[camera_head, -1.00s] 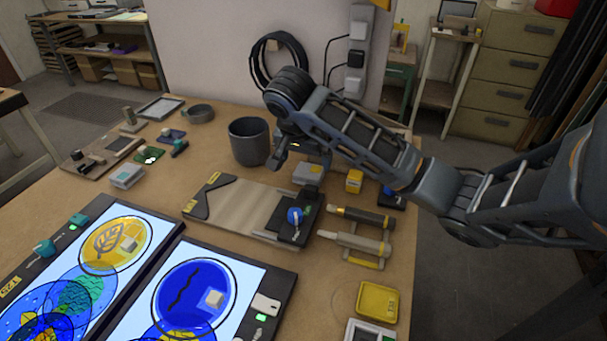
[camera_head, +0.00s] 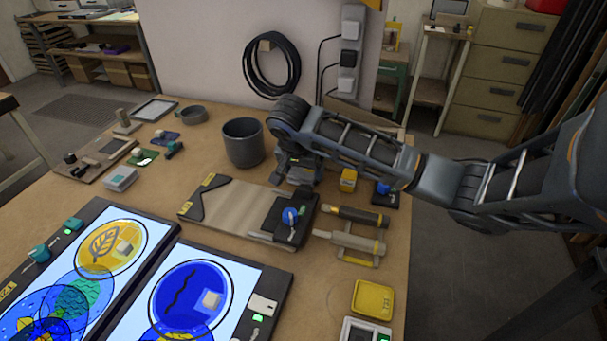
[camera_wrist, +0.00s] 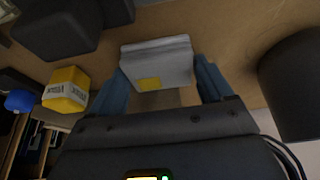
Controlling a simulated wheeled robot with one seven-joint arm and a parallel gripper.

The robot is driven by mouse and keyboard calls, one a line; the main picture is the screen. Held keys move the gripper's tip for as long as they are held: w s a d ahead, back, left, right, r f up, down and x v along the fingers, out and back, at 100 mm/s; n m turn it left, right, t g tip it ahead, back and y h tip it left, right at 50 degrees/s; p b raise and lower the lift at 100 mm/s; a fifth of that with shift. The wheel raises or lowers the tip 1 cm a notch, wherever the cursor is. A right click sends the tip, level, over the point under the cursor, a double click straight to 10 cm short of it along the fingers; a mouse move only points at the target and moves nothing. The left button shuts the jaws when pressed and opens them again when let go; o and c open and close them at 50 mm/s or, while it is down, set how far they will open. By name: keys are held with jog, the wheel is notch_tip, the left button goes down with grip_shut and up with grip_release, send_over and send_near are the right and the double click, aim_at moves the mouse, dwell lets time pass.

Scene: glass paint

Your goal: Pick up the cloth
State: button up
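The cloth (camera_wrist: 157,62) is a light grey folded stack with a yellow patch, lying on the brown bench in the wrist view. My gripper (camera_wrist: 162,80) is open, with one blue-grey finger at each side of the cloth's near part. A gap shows between the fingers and I cannot tell whether either touches the cloth. In the head view my gripper (camera_head: 297,172) points down at the back of the bench and hides the cloth.
A dark grey cup (camera_head: 243,142) stands close left of my gripper. A small yellow box (camera_head: 348,180) stands close right. A board with a black clamp (camera_head: 289,219) and tools (camera_head: 350,241) lie in front. Lit glass panels (camera_head: 190,298) fill the front left.

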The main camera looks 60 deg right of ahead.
aim_at(302, 172)
jog(key=c, duration=0.6)
jog(key=shift+r, duration=0.1)
jog(key=shift+c, duration=0.2)
jog(key=shift+r, duration=0.55)
notch_tip(302, 172, up, 2)
jog(key=shift+r+b, duration=0.25)
jog(key=shift+b, duration=0.15)
jog(key=s+d+r, duration=0.7)
jog(key=s, duration=0.2)
jog(key=shift+s, duration=0.15)
jog(key=shift+r, duration=0.1)
